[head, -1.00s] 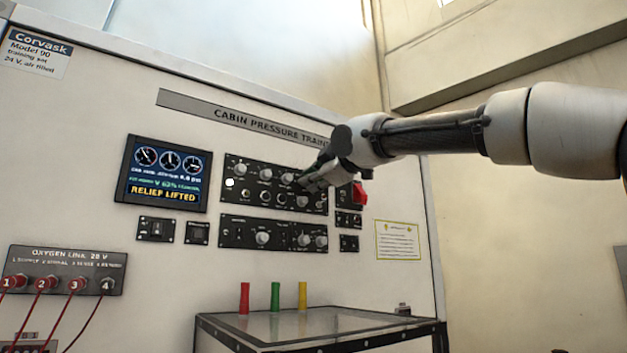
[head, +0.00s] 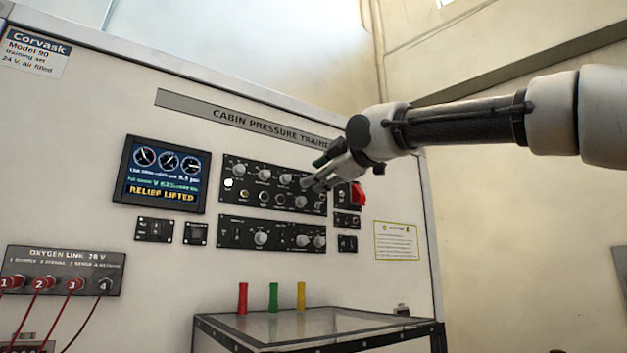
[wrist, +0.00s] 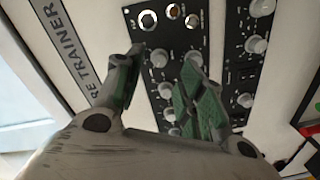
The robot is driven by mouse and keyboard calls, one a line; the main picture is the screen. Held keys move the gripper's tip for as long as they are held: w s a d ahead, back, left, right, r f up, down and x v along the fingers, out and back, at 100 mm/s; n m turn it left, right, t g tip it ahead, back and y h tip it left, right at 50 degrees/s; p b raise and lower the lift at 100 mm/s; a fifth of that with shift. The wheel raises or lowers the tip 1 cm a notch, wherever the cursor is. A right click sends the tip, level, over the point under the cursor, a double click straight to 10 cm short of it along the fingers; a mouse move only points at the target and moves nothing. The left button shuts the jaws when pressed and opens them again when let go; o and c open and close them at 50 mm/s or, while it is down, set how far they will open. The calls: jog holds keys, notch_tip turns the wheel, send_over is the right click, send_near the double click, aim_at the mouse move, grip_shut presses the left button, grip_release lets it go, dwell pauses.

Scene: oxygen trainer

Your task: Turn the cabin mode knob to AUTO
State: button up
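The upper black control panel (head: 262,186) on the cabin pressure trainer carries several light knobs. Its labels are too small to read, so I cannot tell which knob is the cabin mode knob or where it points. My gripper (head: 313,171) is in front of this panel's right end and hides part of it. In the wrist view my gripper (wrist: 166,54) has its two green-padded fingers spread apart. A round knob (wrist: 158,58) shows between the fingertips, with no finger visibly closed on it.
A screen (head: 161,175) reading RELIEF LIFTED is left of the panel. A lower knob panel (head: 275,235) sits beneath, and a red switch (head: 358,193) is close right of my gripper. A table (head: 290,325) with red, green and yellow pegs stands below.

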jog(key=v, duration=0.8)
jog(key=shift+a, duration=0.1)
jog(key=s+d+f+m+g+h, duration=0.15)
jog(key=d+f+m+h, duration=0.3)
jog(key=d+f, duration=0.75)
jog(key=s+d+f+m+g+h, duration=0.1)
jog(key=d+f+m+g+h, duration=0.2)
jog(key=d+f+m, duration=0.8)
jog(key=s+d+f+m+g, duration=0.1)
jog(key=s+d+f+g, duration=0.1)
jog(key=s+f, duration=0.4)
jog(key=s+d+f+m+g+h, duration=0.1)
jog(key=s+f, duration=0.5)
jog(key=f, duration=0.7)
jog(key=s+d+f+m+g+h, duration=0.1)
jog(key=s+d+f+g, duration=0.2)
jog(key=s+f, duration=0.3)
notch_tip(320, 180, down, 4)
jog(key=shift+d+r+m, duration=0.2)
jog(key=shift+d+m, duration=0.15)
jog(key=shift+d, duration=0.25)
